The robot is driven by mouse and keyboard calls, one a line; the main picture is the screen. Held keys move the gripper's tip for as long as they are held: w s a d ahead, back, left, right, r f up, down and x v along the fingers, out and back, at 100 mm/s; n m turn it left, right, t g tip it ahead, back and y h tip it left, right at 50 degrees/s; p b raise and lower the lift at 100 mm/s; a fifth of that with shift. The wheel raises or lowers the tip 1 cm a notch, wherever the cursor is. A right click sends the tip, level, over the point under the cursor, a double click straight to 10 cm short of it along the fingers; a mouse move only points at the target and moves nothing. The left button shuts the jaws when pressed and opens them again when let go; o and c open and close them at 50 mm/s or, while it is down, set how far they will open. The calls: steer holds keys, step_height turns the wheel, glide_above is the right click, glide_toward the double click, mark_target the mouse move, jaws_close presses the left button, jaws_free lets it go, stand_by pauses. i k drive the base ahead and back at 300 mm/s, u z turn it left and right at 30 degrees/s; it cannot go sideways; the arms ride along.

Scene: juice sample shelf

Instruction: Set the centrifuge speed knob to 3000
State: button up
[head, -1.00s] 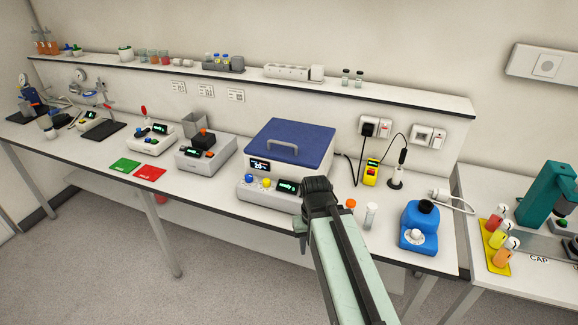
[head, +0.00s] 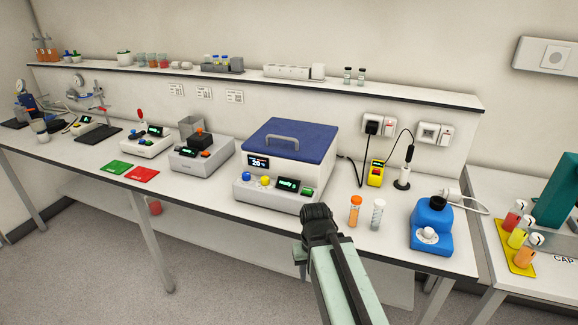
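The centrifuge (head: 290,155) is a white box with a blue lid, which is closed. Its sloping front panel (head: 262,197) carries a blue button (head: 247,176), a yellow button (head: 265,181), a small lit display (head: 288,184) and a green part (head: 308,191) at the right end. I cannot make out which part is the speed knob, and the display's digits are too small to read surely. My gripper (head: 318,213) is dark and appears just in front of the panel's lower right corner, apart from the green part in the picture. Its fingers are too small and dark to tell open from shut.
An orange-capped tube (head: 355,211) and a clear tube (head: 377,214) stand right of the centrifuge. A blue device (head: 432,226) is farther right, and a yellow device (head: 376,175) stands behind. A grey device (head: 201,157) sits to the left.

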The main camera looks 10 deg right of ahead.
mark_target(246, 175)
steer(key=z, duration=0.05)
steer(key=k, duration=1.05)
steer(key=u, duration=0.85)
steer(key=i, duration=1.05)
steer(key=u, duration=0.6)
steer(key=i, duration=1)
steer(key=z, duration=0.45)
